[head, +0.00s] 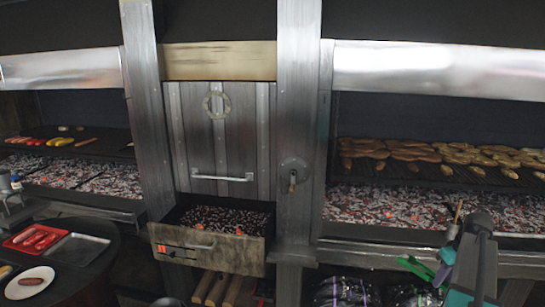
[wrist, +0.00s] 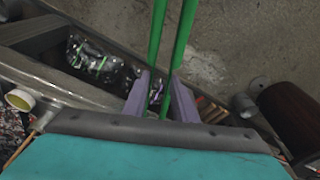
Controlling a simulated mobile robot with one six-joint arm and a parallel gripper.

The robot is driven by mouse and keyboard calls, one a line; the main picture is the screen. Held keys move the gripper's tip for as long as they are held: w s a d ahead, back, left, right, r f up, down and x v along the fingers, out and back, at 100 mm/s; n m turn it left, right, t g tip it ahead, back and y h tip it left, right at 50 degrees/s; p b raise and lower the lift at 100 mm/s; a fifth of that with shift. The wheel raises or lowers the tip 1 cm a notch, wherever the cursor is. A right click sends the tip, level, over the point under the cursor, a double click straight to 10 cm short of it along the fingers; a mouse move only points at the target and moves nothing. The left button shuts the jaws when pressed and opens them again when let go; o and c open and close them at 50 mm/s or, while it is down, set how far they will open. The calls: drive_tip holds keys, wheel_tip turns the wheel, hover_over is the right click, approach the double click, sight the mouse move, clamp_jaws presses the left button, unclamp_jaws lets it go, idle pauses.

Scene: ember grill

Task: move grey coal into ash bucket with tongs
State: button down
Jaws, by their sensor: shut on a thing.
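My gripper (wrist: 160,92) is shut on green tongs (wrist: 181,45), whose two long arms stretch away from it in the wrist view. The tongs (head: 416,267) also show at the lower right of the head view, in front of the grill and pointing left. Their tips are out of the wrist view, and I see nothing held in them. Glowing and greyish coals fill the right grill bed (head: 400,208) and the left bed (head: 85,176). I cannot single out one grey coal. I cannot identify the ash bucket in either view.
An open drawer (head: 210,248) of dark embers juts out in the middle. Food lies on the right grate (head: 440,152). A round dark table (head: 75,283) with trays and a plate stands at left. Dark bags (head: 335,291) lie under the right grill. A brown cylinder (wrist: 292,112) lies at right.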

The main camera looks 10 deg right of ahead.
drive_tip(key=w+a+n+b, duration=0.1)
drive_tip(key=w+a+n, duration=0.1)
drive_tip(key=w+a, duration=0.5)
drive_tip(key=w+a+n+b, duration=0.1)
drive_tip(key=w+a+b, duration=0.15)
drive_tip(key=a, duration=0.95)
drive_tip(key=w+a+n+b, duration=0.1)
drive_tip(key=w+a+n, duration=0.1)
drive_tip(key=w+a, duration=0.55)
drive_tip(key=s+a+m+b, duration=0.1)
drive_tip(key=s+a+m, duration=0.1)
drive_tip(key=a, duration=1)
drive_tip(key=s+a+f+m+b, duration=0.1)
drive_tip(key=s+a+m+b, duration=0.1)
drive_tip(key=a, duration=1.1)
drive_tip(key=shift+s+f+m, duration=0.2)
drive_tip(key=shift+s+m, duration=0.4)
drive_tip(key=shift+s, duration=0.8)
drive_tip(key=shift+r, duration=0.1)
